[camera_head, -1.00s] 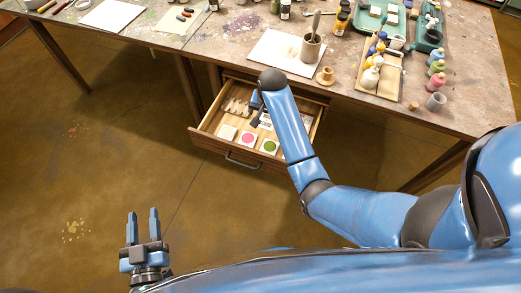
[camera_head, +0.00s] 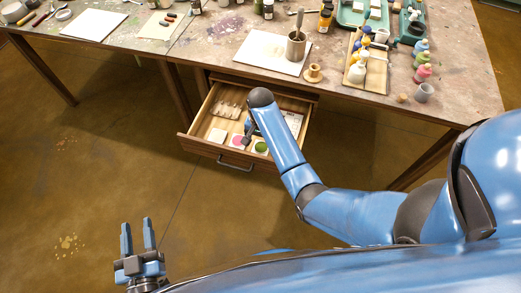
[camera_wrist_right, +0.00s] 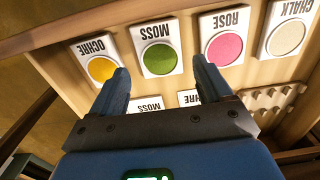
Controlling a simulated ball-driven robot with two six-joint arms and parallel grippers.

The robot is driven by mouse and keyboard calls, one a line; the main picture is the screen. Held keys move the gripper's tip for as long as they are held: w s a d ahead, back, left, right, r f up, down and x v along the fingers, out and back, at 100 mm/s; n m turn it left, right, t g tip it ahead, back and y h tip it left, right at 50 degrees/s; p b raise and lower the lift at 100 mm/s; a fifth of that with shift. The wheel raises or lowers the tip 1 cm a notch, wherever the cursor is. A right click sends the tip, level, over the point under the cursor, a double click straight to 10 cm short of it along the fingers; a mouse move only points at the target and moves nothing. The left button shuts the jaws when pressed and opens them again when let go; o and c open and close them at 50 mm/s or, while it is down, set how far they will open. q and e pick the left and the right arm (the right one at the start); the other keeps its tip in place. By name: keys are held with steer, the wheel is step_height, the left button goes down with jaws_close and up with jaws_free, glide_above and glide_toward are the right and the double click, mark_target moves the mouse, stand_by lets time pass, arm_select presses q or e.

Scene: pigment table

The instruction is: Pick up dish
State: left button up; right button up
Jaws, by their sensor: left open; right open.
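The open drawer (camera_head: 190,147) holds square white dishes with round colour pads. In the right wrist view a row shows the ochre dish (camera_wrist_right: 102,69), the moss dish (camera_wrist_right: 160,58), the rose dish (camera_wrist_right: 224,46) and the chalk dish (camera_wrist_right: 286,38). The head view shows the chalk (camera_head: 217,135), rose (camera_head: 236,141) and moss (camera_head: 260,147) dishes. My right gripper (camera_wrist_right: 161,72) is open and empty above the drawer, its fingers framing the moss dish in the wrist view. My left gripper (camera_head: 136,222) is open and empty, over the floor, away from the table.
Two more labels, MOSS (camera_wrist_right: 146,104) and OCHRE (camera_wrist_right: 188,98), are partly hidden behind my right gripper. A notched wooden rack (camera_wrist_right: 272,99) lies in the drawer. The worktable (camera_head: 215,45) above carries a cup (camera_head: 296,47), a wooden tray (camera_head: 377,77) of bottles and papers.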

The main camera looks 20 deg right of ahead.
mark_target(260, 149)
steer(key=shift+s+f+b, duration=0.1)
steer(key=shift+f+b, duration=0.3)
steer(key=shift+f, duration=1.85)
steer(key=shift+c, duration=0.3)
steer(key=c, duration=0.8)
steer(key=shift+r, duration=0.1)
